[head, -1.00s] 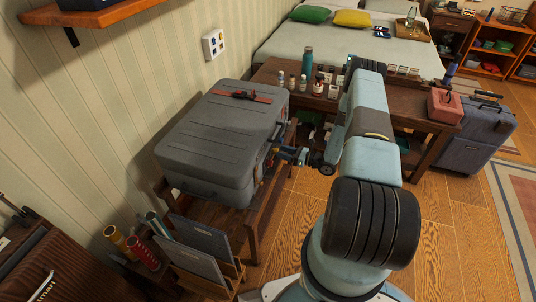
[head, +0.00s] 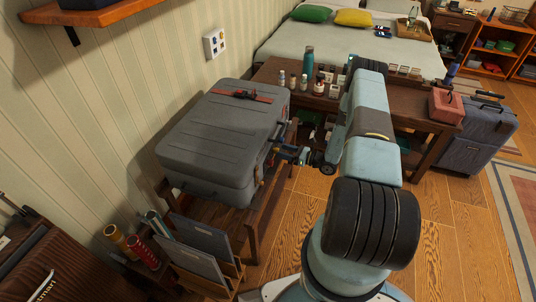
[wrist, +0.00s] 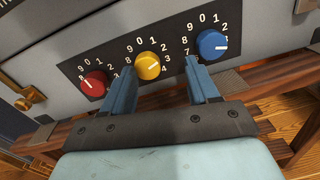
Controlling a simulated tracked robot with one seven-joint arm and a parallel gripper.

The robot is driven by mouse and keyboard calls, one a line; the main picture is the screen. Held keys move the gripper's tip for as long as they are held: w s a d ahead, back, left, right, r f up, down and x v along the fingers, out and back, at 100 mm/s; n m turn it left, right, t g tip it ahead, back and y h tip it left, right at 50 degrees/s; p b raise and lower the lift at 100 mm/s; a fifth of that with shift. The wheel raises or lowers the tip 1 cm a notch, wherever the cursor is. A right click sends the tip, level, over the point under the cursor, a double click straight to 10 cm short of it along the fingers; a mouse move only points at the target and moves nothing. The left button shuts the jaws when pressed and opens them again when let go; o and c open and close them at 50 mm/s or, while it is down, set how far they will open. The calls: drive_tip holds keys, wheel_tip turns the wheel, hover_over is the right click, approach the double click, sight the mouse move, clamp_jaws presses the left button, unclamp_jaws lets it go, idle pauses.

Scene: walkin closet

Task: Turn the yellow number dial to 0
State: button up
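The yellow dial (wrist: 148,66) is on a dark panel on the grey suitcase (head: 225,130), in the middle of the wrist view. Its white mark points right, around 3 to 4. The 0 is above the dial. My gripper (wrist: 160,69) is open, with its two blue fingers apart. The left fingertip is close to the dial's lower left edge; the right one is well to its right, below the blue dial. I cannot tell whether either touches. In the head view my gripper (head: 286,153) is at the suitcase's right side, where the dial is hidden.
A red dial (wrist: 93,84) is to the left and a blue dial (wrist: 211,43) to the right on the same panel (wrist: 111,91). A brass latch (wrist: 29,97) is at the far left. A wooden rack (head: 262,217) holds the suitcase. A table with bottles (head: 400,118) stands behind my arm.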

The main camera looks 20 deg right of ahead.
drive_tip(key=v, duration=1.5)
drive_tip(key=shift+d+f, duration=0.4)
drive_tip(key=shift+f, duration=0.05)
idle(1.1)
idle(0.5)
